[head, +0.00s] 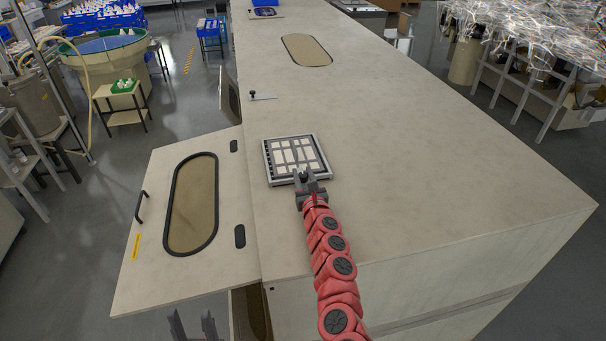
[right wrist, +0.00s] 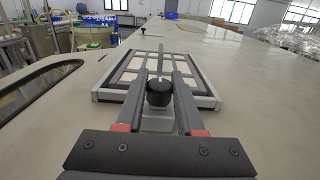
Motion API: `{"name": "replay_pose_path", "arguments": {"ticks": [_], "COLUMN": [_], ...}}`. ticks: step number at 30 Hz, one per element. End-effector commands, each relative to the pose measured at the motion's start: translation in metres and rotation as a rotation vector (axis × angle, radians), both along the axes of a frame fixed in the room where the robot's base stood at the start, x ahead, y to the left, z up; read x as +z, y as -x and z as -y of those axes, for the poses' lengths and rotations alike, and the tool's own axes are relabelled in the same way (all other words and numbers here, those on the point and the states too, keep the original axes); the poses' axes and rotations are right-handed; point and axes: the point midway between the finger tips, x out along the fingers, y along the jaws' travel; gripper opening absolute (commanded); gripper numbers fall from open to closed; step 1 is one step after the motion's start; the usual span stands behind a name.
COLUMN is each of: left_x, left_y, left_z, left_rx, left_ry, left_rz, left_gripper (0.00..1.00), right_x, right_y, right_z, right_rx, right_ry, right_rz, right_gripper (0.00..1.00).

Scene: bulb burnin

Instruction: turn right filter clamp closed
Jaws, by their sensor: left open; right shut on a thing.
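The right filter clamp shows in the right wrist view as a round black knob (right wrist: 158,93) with a pale mark on top. It stands at the near edge of a framed filter panel (head: 267,162), which lies flat on the cabinet top. My right gripper (head: 302,175) is shut on the knob, one finger on each side; it also shows in the right wrist view (right wrist: 160,82). In the head view the fingers mostly hide the knob. My left gripper (head: 194,326) is open and empty at the bottom edge, low beside the cabinet, apart from the clamp.
The long beige cabinet top (head: 400,170) is mostly clear. A windowed door (head: 140,240) hangs open on the left. Another small black knob (head: 253,94) on a grey strip sits farther back at the left edge. A wire-covered rack (head: 530,75) stands at the right.

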Motion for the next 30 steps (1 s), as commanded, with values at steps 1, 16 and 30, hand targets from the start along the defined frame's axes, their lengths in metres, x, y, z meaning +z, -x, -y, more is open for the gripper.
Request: {"name": "replay_pose_path", "arguments": {"ticks": [1, 16, 30], "left_x": [-0.0006, -0.0002, -0.0004], "left_y": [0.0000, 0.0000, 0.0001], "left_z": [0.0000, 0.0000, 0.0000], "left_rx": [0.000, 0.000, 0.000], "left_ry": [0.000, 0.000, 0.000], "left_rz": [0.000, 0.000, 0.000], "left_gripper": [0.50, 0.50, 0.50], "right_x": [-0.0024, 0.0001, 0.0060], "right_y": [0.0003, 0.0001, 0.0060], "right_z": [-0.0003, -0.0009, -0.0025], "right_rx": [0.004, 0.007, 0.010], "right_ry": [0.000, 0.001, -0.004], "right_rz": [-0.003, 0.001, 0.018], "right_gripper": [0.00, 0.67, 0.67]}}
